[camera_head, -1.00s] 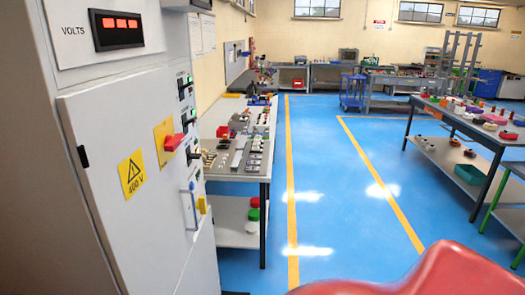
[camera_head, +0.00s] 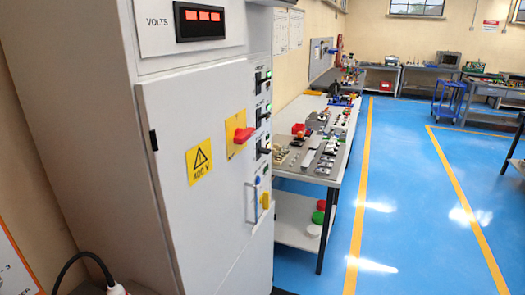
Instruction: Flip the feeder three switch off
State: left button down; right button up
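A tall light-grey electrical cabinet (camera_head: 195,190) stands at the left. Down its narrow right strip is a column of small dark switches with green lights: an upper switch (camera_head: 262,77), a middle switch (camera_head: 263,115) and a lower switch (camera_head: 262,149). Their labels are too small to read, so I cannot tell which is feeder three or each lever's position. A red rotary handle (camera_head: 243,135) sits on a yellow plate on the cabinet door. Neither of my grippers is in view.
A voltage display (camera_head: 200,21) tops the cabinet. A door handle (camera_head: 252,203) and yellow part (camera_head: 265,200) are below the switches. A workbench (camera_head: 300,172) with small parts stands beyond the cabinet. Blue floor (camera_head: 415,190) with yellow lines is open at right.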

aim_at(261, 150)
jog(key=i+l+u, duration=0.2)
jog(key=i+l, duration=0.4)
jog(key=i+l+u, duration=0.25)
jog(key=i+l, duration=0.35)
jog(key=l, duration=0.1)
